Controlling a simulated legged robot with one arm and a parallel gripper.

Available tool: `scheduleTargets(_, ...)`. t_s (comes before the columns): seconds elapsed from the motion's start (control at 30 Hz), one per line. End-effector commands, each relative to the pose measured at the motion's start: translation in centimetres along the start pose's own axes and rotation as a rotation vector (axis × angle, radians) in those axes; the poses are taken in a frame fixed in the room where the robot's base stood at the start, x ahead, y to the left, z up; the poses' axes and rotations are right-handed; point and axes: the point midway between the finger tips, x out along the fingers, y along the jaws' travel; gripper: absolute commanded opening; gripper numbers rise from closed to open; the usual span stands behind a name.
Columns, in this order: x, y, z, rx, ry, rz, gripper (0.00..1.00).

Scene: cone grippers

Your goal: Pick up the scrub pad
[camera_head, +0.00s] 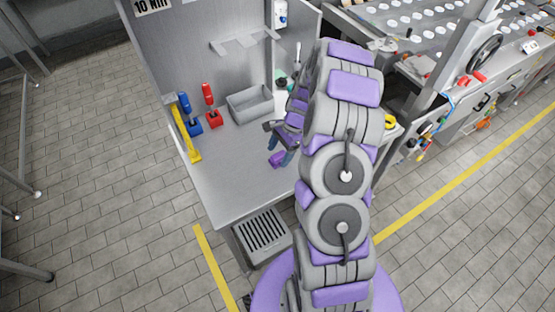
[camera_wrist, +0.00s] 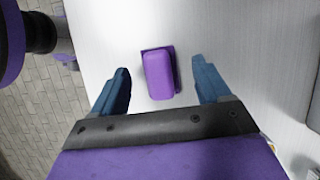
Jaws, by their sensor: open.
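The scrub pad (camera_wrist: 159,77) is a purple block with a darker purple layer under it, lying on the light grey table. In the wrist view it sits between and slightly beyond the two blue fingers of my gripper (camera_wrist: 160,90), with a gap on each side. My gripper is open and empty. In the head view the scrub pad (camera_head: 277,160) is a small purple shape on the table, and my gripper (camera_head: 283,150) is beside it, partly hidden by my arm.
On the table (camera_head: 225,190) stand a grey bin (camera_head: 250,103), a red tool (camera_head: 210,105), a blue tool (camera_head: 189,114) and a yellow piece (camera_head: 187,135) at the left edge. A panel rises behind. The front left of the tabletop is clear.

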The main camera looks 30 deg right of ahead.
Motion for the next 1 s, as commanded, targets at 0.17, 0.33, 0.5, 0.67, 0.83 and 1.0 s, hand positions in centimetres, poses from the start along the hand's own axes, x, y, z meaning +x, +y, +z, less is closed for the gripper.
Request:
scheduleTargets(0.17,1.88,0.05,0.01,0.001,0.002,-0.001,0.77)
scheduleTargets(0.33,1.87,0.01,0.19,0.0,0.005,-0.002,0.77)
scheduleTargets(0.5,1.89,-0.01,0.3,0.0,0.006,-0.001,0.62)
scheduleTargets(0.67,1.85,0.04,0.07,0.001,0.002,-0.001,0.47)
scheduleTargets(0.83,1.85,0.05,0.03,0.001,0.002,-0.001,0.31)
scheduleTargets(1.0,1.88,0.05,0.03,0.001,0.002,0.0,0.16)
